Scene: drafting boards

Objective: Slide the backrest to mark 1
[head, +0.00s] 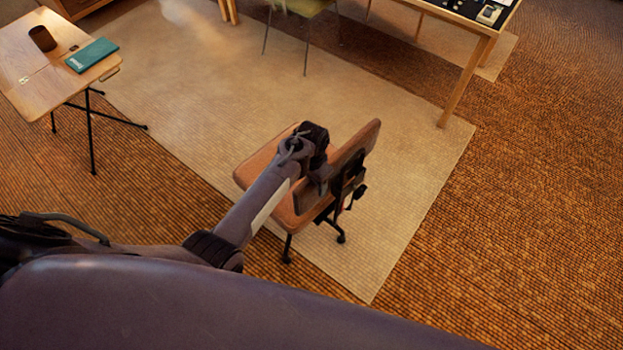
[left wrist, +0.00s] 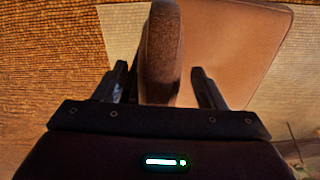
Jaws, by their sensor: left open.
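A chair with a tan-brown seat (head: 263,161) stands on the pale rug, with its backrest (head: 361,141) upright at its right side. A dark bracket (head: 347,180) sits behind the backrest. My left gripper (head: 322,178) is at the backrest, its arm reaching over the seat. In the left wrist view the open fingers (left wrist: 164,86) stand either side of the backrest's edge (left wrist: 162,45), with a gap visible on each side. The seat (left wrist: 225,45) shows beyond the right finger. No mark or number is readable on the chair. My right gripper is not in view.
A small wooden table (head: 45,75) with a teal book (head: 92,55) and a brown cup (head: 42,38) stands at the upper left. A wooden desk leg (head: 462,85) is at the upper right. The rug (head: 190,85) around the chair is mostly clear.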

